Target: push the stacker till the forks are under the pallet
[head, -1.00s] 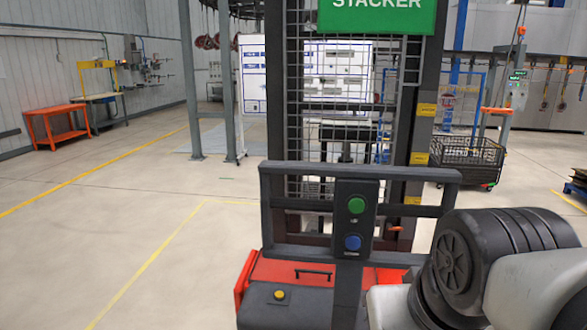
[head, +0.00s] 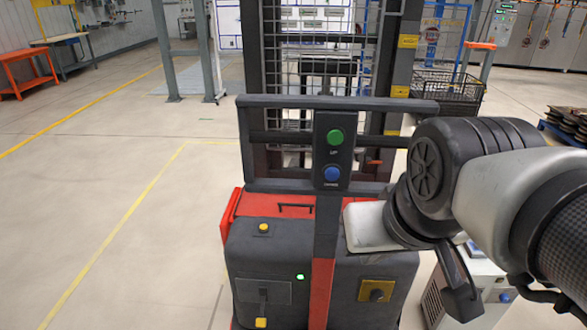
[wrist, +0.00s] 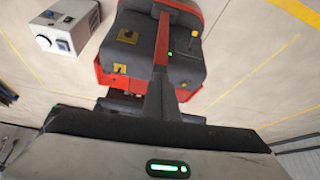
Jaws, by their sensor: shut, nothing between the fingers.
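The stacker is a red and dark grey machine with a mesh mast. Its body (head: 275,255) stands at centre in the head view and also shows in the wrist view (wrist: 190,65). Its push bar (head: 285,102) carries a panel with a green button (head: 335,137) and a blue button (head: 332,174). My arm comes in from the right, its pale end close to the right of the post below the panel; contact cannot be told. My gripper (wrist: 158,98) is shut and empty at the bottom of the wrist view, over the stacker. The forks are hidden behind the body and mast.
A blue pallet (head: 562,134) with dark stacked parts lies at far right; whether it is the task's pallet cannot be told. A pale control box (head: 480,275) stands right of the stacker. A mesh basket (head: 450,90) stands behind. The floor (head: 100,180) at left is clear.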

